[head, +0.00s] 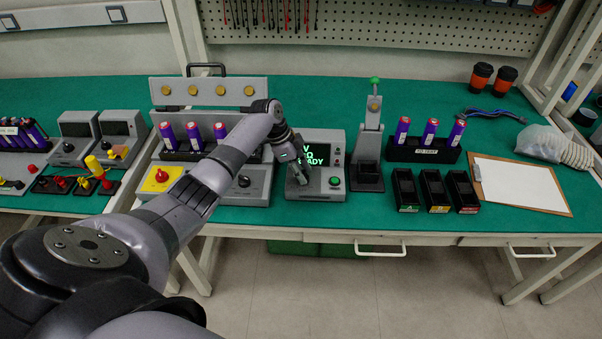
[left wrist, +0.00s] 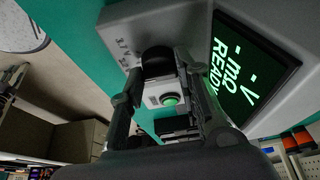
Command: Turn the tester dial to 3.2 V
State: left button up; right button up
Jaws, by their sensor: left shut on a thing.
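The tester (head: 330,195) is a grey box on the green bench, with a dark screen (head: 315,154) lit in green letters. In the left wrist view the screen (left wrist: 250,72) reads "- V", "- mΩ" and "READY", turned sideways. My left gripper (head: 298,173) reaches down onto the tester's front left. In the left wrist view its two fingers are shut on the black dial (left wrist: 157,62), one on each side. In the head view the gripper hides the dial. My right gripper is not in view.
A green button (head: 335,181) sits right of the dial. A grey press-like stand (head: 368,150) is right of the tester. Black bins (head: 435,190) and a clipboard (head: 520,185) lie further right.

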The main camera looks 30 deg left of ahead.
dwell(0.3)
pick_arm(q)
jog(key=o, duration=1.2)
jog(key=shift+c, duration=0.2)
jog(key=v, duration=1.2)
jog(key=shift+d, duration=0.1)
